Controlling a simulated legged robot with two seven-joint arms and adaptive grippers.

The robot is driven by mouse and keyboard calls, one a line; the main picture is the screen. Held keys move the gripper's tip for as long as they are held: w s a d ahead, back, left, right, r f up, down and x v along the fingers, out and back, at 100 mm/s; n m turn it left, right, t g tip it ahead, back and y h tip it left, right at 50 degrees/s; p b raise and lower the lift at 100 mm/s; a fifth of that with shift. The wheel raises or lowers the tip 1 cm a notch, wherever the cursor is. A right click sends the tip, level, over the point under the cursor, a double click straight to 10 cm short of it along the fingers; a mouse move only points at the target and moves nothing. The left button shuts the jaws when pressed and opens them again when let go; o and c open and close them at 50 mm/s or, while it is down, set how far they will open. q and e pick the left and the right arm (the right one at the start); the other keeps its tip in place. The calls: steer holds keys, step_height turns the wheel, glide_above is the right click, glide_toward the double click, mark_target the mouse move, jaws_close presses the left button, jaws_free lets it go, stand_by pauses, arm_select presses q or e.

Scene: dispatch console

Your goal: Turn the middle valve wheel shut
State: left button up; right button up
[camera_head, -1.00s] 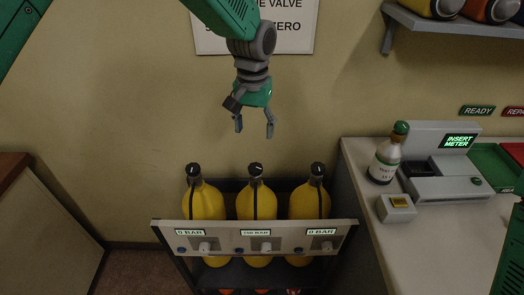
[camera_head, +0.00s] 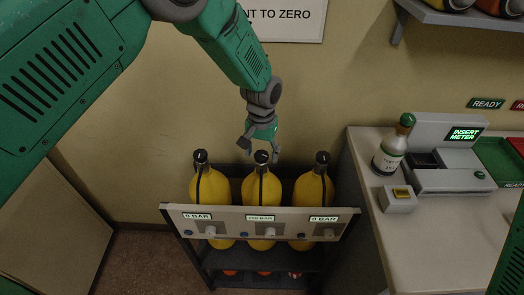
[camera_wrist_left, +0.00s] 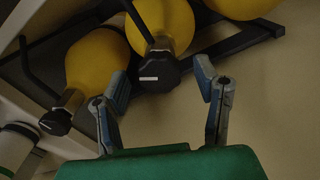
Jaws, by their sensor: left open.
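Three yellow cylinders stand in a dark rack, each topped by a black valve. The middle cylinder (camera_head: 262,187) carries the middle valve wheel (camera_head: 261,157). My left gripper (camera_head: 260,149) is open and empty, its fingers pointing down close to that wheel. In the left wrist view a black many-sided wheel (camera_wrist_left: 158,76) with a pale mark lies ahead, between the lines of the two open fingers (camera_wrist_left: 163,86). I cannot tell whether a finger touches it. My right gripper is out of view.
The rack's front panel (camera_head: 289,222) has lit displays; the outer two read 0 BAR, the middle one a higher, blurred number. Left cylinder (camera_head: 208,187) and right cylinder (camera_head: 313,190) stand close on either side. A counter (camera_head: 425,235) with a bottle (camera_head: 392,150) is at right.

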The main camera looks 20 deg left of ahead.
arm_select(q)
steer(key=shift+f, duration=0.2)
steer(key=c, duration=1.1)
steer(key=shift+c, duration=0.2)
steer(key=shift+m, duration=0.5)
steer(key=m, duration=0.4)
steer(key=shift+w+m+b, duration=0.1)
steer(key=shift+m+b, duration=0.25)
steer(key=shift+m, duration=0.05)
steer(key=m, duration=0.6)
steer(key=shift+r, duration=0.1)
steer(key=shift+m, duration=0.4)
